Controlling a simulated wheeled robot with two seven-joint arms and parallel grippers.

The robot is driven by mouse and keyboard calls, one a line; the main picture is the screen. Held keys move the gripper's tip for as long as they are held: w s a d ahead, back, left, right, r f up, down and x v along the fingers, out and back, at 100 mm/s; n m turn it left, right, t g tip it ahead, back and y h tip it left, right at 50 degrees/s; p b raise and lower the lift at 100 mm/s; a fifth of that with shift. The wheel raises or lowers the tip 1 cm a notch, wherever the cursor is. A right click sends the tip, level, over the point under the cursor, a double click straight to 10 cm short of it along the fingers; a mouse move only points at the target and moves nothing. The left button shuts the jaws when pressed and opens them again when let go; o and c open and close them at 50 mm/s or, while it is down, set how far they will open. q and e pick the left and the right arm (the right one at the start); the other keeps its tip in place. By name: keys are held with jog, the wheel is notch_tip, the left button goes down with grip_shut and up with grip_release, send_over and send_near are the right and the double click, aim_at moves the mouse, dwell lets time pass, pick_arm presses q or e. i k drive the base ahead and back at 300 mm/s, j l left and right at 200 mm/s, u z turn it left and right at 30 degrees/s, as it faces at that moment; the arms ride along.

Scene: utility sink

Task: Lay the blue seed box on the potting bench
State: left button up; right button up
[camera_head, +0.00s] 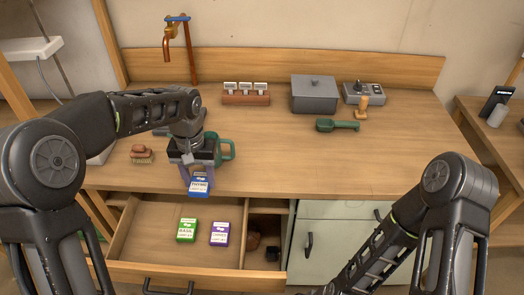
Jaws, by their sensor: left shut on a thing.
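The blue seed box (199,187), labelled THYME, is held upright between the fingers of my left gripper (197,180), which is shut on it. It hangs near the front edge of the potting bench (300,165), above the back of the open drawer (150,235). I cannot tell how high it is above the bench edge. My right arm (400,235) is at the lower right, in front of the cabinet; its gripper is out of view.
A green seed box (187,230) and a purple one (220,234) lie in the drawer. A green mug (226,151) stands behind my left gripper, a brush (142,154) left. A grey box (314,94) and green scoop (338,125) are farther back. The bench's right front is clear.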

aim_at(300, 159)
jog(key=i+l, duration=0.1)
jog(key=l, duration=0.25)
jog(key=i+l, duration=0.1)
jog(key=l, duration=0.3)
jog(key=i+l, duration=0.15)
jog(key=l, duration=0.2)
jog(key=i+l, duration=0.1)
jog(key=l, duration=0.3)
jog(key=i+l, duration=0.1)
jog(key=l, duration=0.25)
jog(key=i+l, duration=0.1)
jog(key=l, duration=0.3)
